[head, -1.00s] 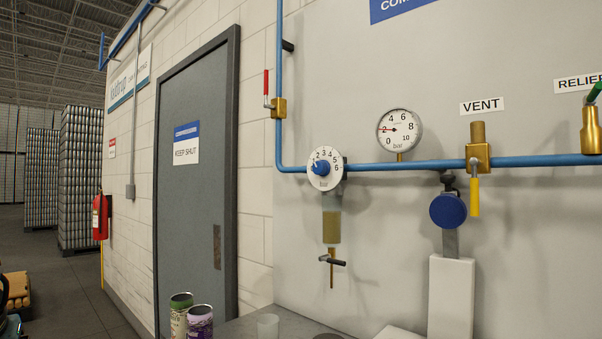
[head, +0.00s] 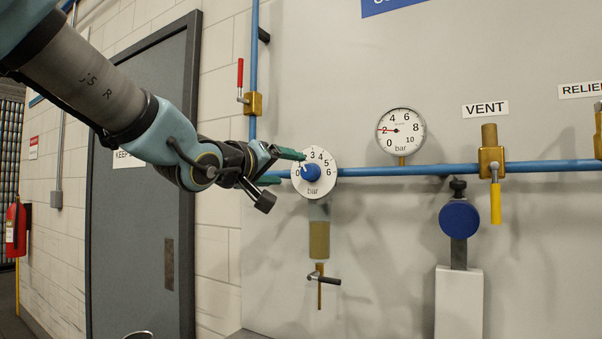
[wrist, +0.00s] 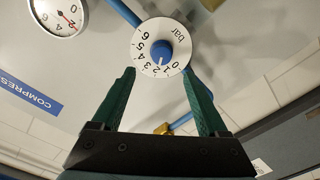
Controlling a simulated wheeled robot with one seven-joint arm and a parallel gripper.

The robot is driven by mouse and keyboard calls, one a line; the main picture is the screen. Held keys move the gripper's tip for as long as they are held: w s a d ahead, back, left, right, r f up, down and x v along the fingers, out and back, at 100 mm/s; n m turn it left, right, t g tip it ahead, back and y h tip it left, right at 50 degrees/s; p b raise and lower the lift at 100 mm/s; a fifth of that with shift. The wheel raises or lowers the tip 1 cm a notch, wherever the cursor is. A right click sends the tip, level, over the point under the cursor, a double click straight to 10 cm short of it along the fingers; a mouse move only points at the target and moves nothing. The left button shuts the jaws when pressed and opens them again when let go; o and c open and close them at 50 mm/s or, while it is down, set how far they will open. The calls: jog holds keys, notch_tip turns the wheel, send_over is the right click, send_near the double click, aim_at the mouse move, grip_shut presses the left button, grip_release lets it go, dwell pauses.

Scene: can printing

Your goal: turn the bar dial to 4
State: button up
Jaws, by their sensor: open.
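The bar dial (head: 327,185) is a white disc marked 0 to 6 on the blue pipe, with a blue knob (head: 312,173) at its centre. The knob's small white mark points up and left, to about 2; the exact reading is hard to tell. My gripper (head: 289,167) has green fingers and comes in from the left, close to the dial. In the wrist view, the open fingers of my gripper (wrist: 160,73) stand to either side below the knob (wrist: 161,52), with nothing between them. I cannot see the fingers touching the knob.
A round gauge (head: 400,145) right of the dial has its red needle near 2. A drain tap (head: 322,280) hangs below the dial. A red-handled valve (head: 252,102) is at upper left. The vent valve (head: 491,165) and a blue round knob (head: 459,219) are to the right.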

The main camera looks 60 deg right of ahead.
aim_at(307, 172)
jog(key=d, duration=0.3)
jog(key=d+p, duration=0.1)
jog(key=d, duration=0.2)
jog(key=d+p, duration=0.1)
jog(key=d, duration=0.2)
jog(key=shift+w+d, duration=0.1)
jog(key=shift+w, duration=0.15)
jog(key=shift+f, duration=0.1)
grip_shut()
